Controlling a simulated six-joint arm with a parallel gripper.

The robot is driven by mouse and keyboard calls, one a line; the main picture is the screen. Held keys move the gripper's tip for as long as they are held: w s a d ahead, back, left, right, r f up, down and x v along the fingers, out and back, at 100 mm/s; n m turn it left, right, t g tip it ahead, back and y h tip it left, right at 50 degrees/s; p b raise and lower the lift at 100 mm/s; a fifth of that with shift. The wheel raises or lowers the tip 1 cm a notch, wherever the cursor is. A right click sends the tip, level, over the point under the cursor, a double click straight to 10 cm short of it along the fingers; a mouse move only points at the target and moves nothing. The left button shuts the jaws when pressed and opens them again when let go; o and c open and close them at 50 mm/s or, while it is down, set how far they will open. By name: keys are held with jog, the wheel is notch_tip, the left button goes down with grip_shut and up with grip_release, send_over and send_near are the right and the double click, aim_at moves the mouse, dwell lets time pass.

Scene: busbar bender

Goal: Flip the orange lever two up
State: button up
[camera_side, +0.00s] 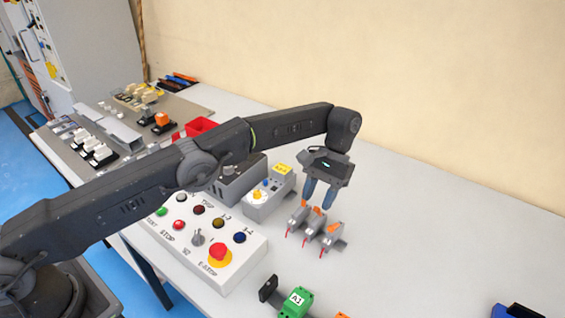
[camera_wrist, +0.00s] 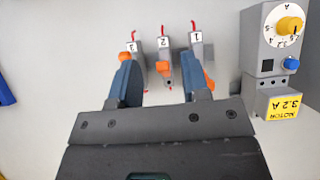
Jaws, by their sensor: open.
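Three grey breaker modules stand in a row, labelled 3, 2 and 1 from left to right in the wrist view. The orange lever two (camera_wrist: 163,68) is on the middle module (camera_wrist: 164,46), between my fingers in that view. Orange lever three (camera_wrist: 126,59) and orange lever one (camera_wrist: 208,81) show beside the fingers, partly hidden by them. In the side view my gripper (camera_side: 317,203) is open, pointing down over the row, with the middle lever (camera_side: 318,211) close to its fingertips. I cannot tell whether a finger touches any lever.
A motor unit with a yellow dial (camera_wrist: 290,25) and blue button stands right of the row in the wrist view. A control box with a red emergency stop (camera_side: 219,252) lies left in the side view. A green terminal block (camera_side: 296,303) is nearer the camera.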

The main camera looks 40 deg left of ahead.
jog(key=s+a+r, duration=0.1)
jog(key=a+r, duration=0.6)
jog(key=a, duration=0.4)
jog(key=shift+a, duration=0.35)
jog(key=shift+s, duration=0.1)
jog(key=t, duration=0.6)
send_near(317, 207)
notch_tip(317, 207, down, 12)
jog(key=shift+s+f, duration=0.1)
jog(key=shift+s, duration=0.05)
grip_shut()
